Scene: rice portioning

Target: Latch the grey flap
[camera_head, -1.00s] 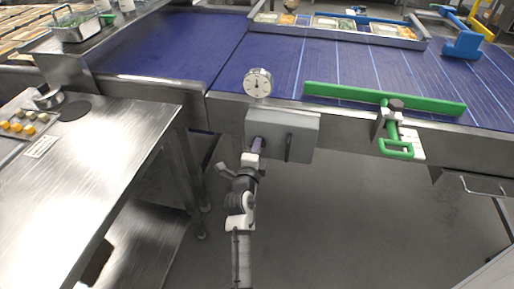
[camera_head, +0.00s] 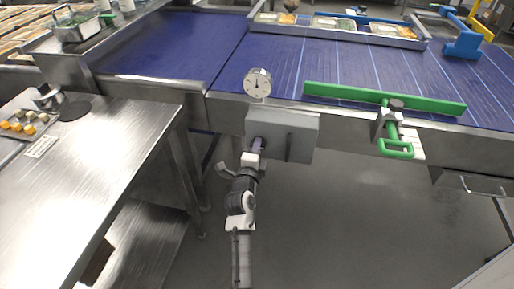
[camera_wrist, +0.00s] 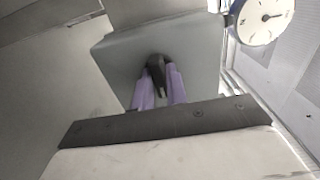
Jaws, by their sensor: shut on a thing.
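The grey flap (camera_head: 305,128) is a box-like grey panel on the front side of the conveyor, below the round dial. Its face looks closed against the frame, though I cannot tell whether it is latched. A dark upright bar (camera_head: 288,147) is on its face. My gripper (camera_head: 258,144) is at the left part of the flap. In the wrist view, the purple fingers of my gripper (camera_wrist: 159,88) are shut on a small dark latch piece (camera_wrist: 157,68) on the face of the grey flap (camera_wrist: 118,58). The fingers hide part of that piece.
A round dial (camera_head: 257,83) stands just above the flap. A green guide bar (camera_head: 385,99) with a green handle (camera_head: 396,154) is to the right. A steel table (camera_head: 90,170) stands at the left. The floor (camera_head: 350,220) in front is clear.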

